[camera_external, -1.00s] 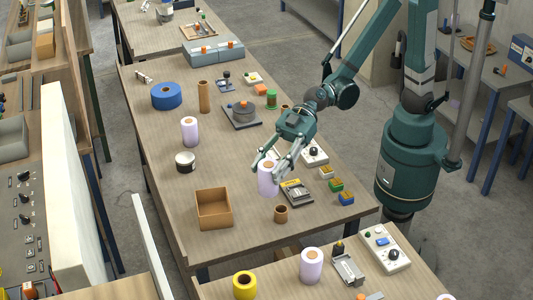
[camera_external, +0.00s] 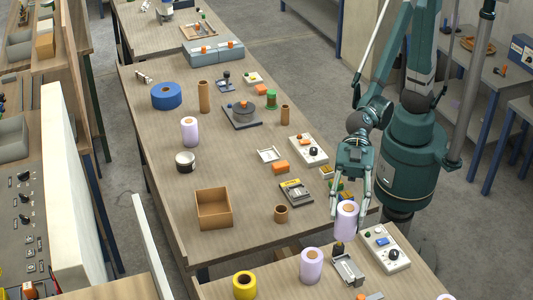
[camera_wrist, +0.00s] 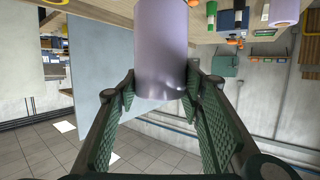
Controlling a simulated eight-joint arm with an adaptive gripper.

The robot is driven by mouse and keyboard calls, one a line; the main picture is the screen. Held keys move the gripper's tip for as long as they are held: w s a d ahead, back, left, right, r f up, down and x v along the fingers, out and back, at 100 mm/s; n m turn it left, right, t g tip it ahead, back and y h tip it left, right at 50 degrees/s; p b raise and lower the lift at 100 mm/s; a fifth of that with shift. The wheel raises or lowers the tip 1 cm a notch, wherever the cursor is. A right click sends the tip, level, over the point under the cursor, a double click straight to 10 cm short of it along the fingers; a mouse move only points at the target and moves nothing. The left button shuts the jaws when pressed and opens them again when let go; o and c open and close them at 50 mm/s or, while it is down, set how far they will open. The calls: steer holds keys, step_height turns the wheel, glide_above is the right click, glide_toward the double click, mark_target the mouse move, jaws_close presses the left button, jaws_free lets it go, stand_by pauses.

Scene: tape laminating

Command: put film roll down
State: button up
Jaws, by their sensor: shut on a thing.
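The film roll (camera_external: 347,226), pale lilac with a brown core, is upright in my gripper (camera_external: 350,208) in the external view. The fingers are shut on either side of its upper part. It appears around the gap between the long table's near right corner and the front table; its height above them is hard to tell. In the wrist view the roll (camera_wrist: 163,50) fills the upper middle, between the green finger pads (camera_wrist: 155,100). Two similar lilac rolls stand apart, one on the long table (camera_external: 190,131) and one on the front table (camera_external: 311,265).
The front table holds a white control box (camera_external: 384,248), a metal dispenser (camera_external: 347,268) and a yellow roll (camera_external: 244,285). On the long table are an open cardboard box (camera_external: 214,208), a small brown core (camera_external: 281,214) and a black-and-yellow device (camera_external: 294,192). The long table's middle is fairly clear.

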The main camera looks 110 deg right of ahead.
steer(key=s+a+n+g+y, duration=0.2)
steer(key=s+a+n+g, duration=0.2)
steer(key=s+a, duration=1.45)
steer(key=shift+w+d+f, duration=0.1)
steer(key=shift+d+f, duration=0.1)
steer(key=shift+f, duration=1.05)
steer(key=shift+d+f, duration=0.2)
steer(key=shift+f, duration=1.05)
step_height(320, 180, down, 6)
steer(key=b, duration=0.1)
steer(key=shift+f, duration=0.15)
steer(key=shift+b, duration=0.3)
steer(key=shift+f+b, duration=0.55)
steer(key=shift+f, duration=1.35)
steer(key=shift+f, duration=0.1)
